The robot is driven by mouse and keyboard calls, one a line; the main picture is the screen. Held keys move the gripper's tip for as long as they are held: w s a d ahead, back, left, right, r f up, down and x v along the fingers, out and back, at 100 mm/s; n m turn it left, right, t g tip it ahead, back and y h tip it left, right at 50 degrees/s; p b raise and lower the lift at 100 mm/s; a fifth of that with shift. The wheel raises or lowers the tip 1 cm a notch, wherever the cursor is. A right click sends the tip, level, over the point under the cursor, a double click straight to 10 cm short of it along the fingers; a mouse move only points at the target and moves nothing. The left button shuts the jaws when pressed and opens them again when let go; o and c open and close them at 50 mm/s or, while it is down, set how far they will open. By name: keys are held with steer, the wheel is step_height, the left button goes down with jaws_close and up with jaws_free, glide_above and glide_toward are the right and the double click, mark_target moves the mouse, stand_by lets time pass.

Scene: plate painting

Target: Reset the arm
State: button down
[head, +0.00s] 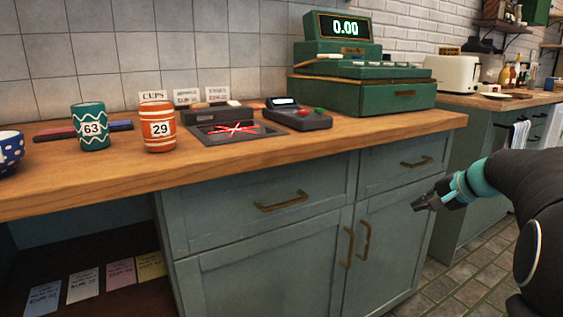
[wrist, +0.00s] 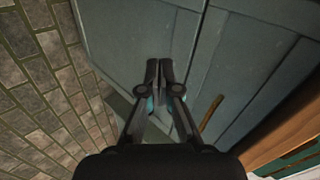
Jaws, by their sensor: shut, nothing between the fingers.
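My gripper (head: 424,201) is at the right in the head view, in front of the grey-green cabinet doors and below the counter edge. It is shut and empty. In the wrist view my gripper (wrist: 159,64) has its fingers together, with the cabinet front (wrist: 125,40) beyond them. My black arm with a teal band comes in from the right edge of the head view. No object is in contact with the fingers.
The wooden counter (head: 330,145) holds a teal cup (head: 90,128), an orange cup (head: 158,128), a card reader (head: 298,117) and a green cash register (head: 360,95). Brass handles (head: 365,240) stick out from the cabinet. Open brick floor (head: 470,285) lies at lower right.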

steer(key=s+a+f+n+g+h+p, duration=0.1)
steer(key=s+a+n, duration=0.2)
steer(key=s+a, duration=0.3)
steer(key=s+a+f+n+g+h+p, duration=0.1)
steer(key=s+a+n, duration=0.3)
steer(key=s, duration=1.1)
steer(key=s+a+f+n+g+h+p, duration=0.1)
steer(key=s+a+f+n+h, duration=0.1)
steer(key=s+a, duration=0.7)
steer(key=shift+s+a+f+n, duration=0.15)
steer(key=shift+s+f+n, duration=0.45)
steer(key=shift+s+n, duration=0.4)
steer(key=shift+s, duration=0.1)
